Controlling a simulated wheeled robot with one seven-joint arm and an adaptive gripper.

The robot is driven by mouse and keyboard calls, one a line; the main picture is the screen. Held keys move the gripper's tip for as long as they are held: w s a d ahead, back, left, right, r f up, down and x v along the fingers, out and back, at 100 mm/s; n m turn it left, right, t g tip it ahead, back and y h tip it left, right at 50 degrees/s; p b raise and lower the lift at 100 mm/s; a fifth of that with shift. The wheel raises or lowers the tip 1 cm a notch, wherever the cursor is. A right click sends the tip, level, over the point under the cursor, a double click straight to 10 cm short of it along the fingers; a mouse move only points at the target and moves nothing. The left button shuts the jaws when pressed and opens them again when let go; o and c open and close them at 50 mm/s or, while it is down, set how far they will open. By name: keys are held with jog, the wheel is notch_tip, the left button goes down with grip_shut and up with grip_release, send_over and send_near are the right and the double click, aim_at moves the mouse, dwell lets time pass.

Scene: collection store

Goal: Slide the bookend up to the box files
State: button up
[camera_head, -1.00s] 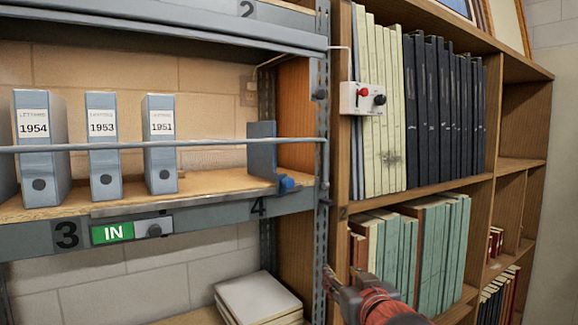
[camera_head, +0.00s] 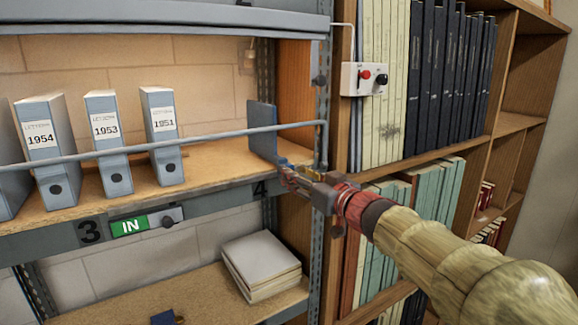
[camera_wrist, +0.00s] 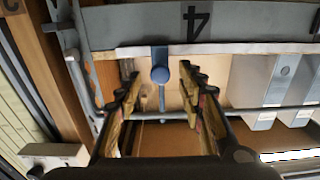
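Grey-blue box files marked 1954 (camera_head: 45,165), 1953 (camera_head: 108,155) and 1951 (camera_head: 163,145) stand on the upper shelf. The blue bookend (camera_head: 262,130) stands upright near the shelf's right end, with a bare gap between it and the 1951 file. My gripper (camera_head: 287,176) is at the shelf's front edge by the bookend's foot. In the wrist view my gripper (camera_wrist: 160,88) is open, and the bookend's blue knob (camera_wrist: 160,67) shows between and ahead of the fingers. Contact cannot be told. Box files (camera_wrist: 268,85) show at the right there.
A metal rail (camera_head: 215,143) runs across the shelf front. The shelf edge carries a green IN label (camera_head: 130,226). A steel upright (camera_head: 322,110) and a switch box (camera_head: 363,79) are close right of my gripper. A stack of pale books (camera_head: 262,268) lies below.

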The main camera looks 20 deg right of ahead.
jog(key=shift+x, duration=2.05)
jog(key=shift+c, duration=0.2)
grip_shut()
